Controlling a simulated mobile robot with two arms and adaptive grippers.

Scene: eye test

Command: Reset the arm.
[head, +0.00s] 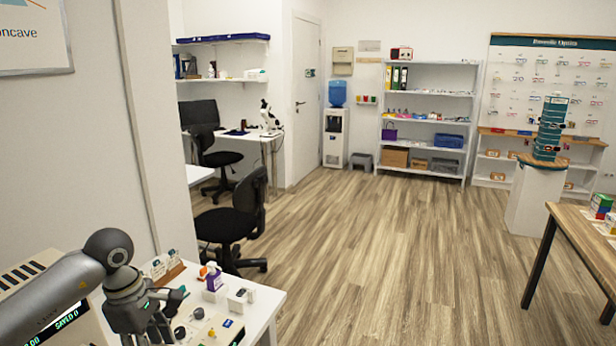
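My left arm comes in from the left at the lower left. Its dark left gripper (165,318) points down over the near end of a white table (262,312), in front of a beige device. My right arm and gripper are not in view.
A beige device with a lit display (66,318) stands beside my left arm. A purple bottle (213,276) and small items crowd the white table. A black chair (236,222) stands behind it. A wooden table (590,238) is at right. The middle floor is clear.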

